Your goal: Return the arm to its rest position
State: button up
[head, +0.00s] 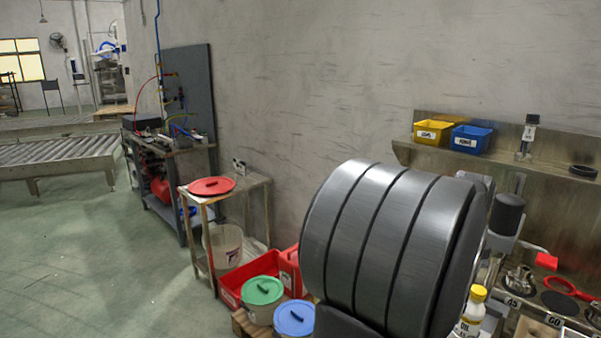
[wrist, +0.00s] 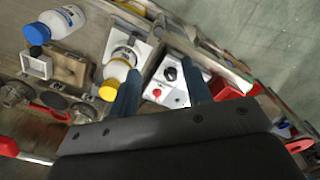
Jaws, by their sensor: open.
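My gripper (wrist: 160,88) shows in the wrist view, with its dark palm across the bottom and two blue-grey fingers pointing up the picture. The fingers are apart and nothing is held between them. Behind the gap lies a white control box (wrist: 172,76) with a black knob and a red button. A yellow-capped bottle (wrist: 118,72) stands just left of the left finger; I cannot tell if they touch. In the head view a large dark grey ribbed part of my own arm fills the lower middle, and I cannot make out the gripper there.
The steel bench holds a blue-capped bottle (wrist: 62,22), metal pots (head: 518,280) and a red-handled tool (head: 570,289). Yellow (head: 434,132) and blue (head: 472,138) bins sit on the shelf. Green-lidded (head: 262,291) and blue-lidded (head: 294,318) buckets stand left of my arm. Open floor lies far left.

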jog(key=w+d+f+m, duration=0.2)
jog(key=d+m, duration=0.3)
jog(key=m, duration=0.4)
jog(key=shift+f+m, duration=0.4)
jog(key=shift+f, duration=0.35)
jog(key=shift+w+d, duration=0.1)
